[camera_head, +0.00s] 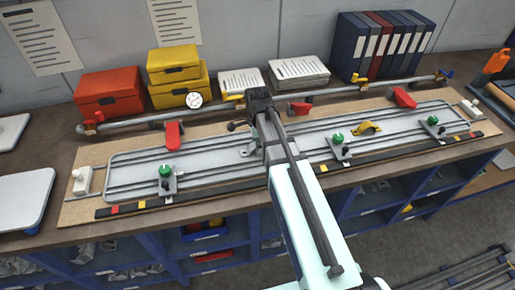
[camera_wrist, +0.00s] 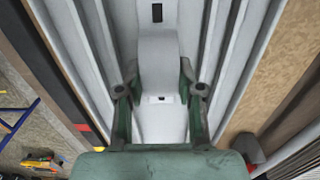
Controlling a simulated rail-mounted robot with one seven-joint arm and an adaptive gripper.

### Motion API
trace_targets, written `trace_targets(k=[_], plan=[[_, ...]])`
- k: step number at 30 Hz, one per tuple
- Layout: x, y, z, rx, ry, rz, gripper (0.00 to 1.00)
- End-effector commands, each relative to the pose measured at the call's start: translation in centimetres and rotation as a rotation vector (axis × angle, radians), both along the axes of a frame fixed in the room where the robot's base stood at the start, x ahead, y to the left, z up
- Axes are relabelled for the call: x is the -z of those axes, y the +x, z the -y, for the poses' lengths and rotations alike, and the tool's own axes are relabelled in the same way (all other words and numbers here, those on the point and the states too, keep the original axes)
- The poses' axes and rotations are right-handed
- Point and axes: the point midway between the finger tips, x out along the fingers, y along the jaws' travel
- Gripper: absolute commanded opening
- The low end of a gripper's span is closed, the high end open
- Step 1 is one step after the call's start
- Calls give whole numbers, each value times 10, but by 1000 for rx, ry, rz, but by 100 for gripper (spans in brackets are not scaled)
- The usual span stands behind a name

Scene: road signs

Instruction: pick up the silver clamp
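In the wrist view my gripper (camera_wrist: 158,70) has its two green fingers spread, one on each side of a pale silver-grey part (camera_wrist: 160,48) with a small dark slot. I cannot tell whether this part is a silver clamp, and no finger clearly touches it. In the head view, silver clamps with green knobs stand on the railed grey plate (camera_head: 215,160): one at the left (camera_head: 166,182), one right of my arm (camera_head: 339,147) and one at the far right (camera_head: 433,127). My arm reaches over the plate's middle and hides part of it; the fingertips are not clear there.
A pipe (camera_head: 340,92) with red and yellow fittings runs behind the plate. Red (camera_head: 108,95) and yellow boxes (camera_head: 178,88), papers and binders (camera_head: 378,45) stand at the back. A yellow part (camera_head: 367,128) lies on the plate. Blue shelves (camera_head: 380,205) are below the bench.

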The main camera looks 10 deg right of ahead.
Motion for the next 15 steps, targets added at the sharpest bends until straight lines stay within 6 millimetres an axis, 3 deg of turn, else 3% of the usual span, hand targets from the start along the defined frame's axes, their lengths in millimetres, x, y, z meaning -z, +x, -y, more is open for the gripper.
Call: trace_targets(k=[15], plan=[[-2, 0, 0, 0, 0, 0, 0]])
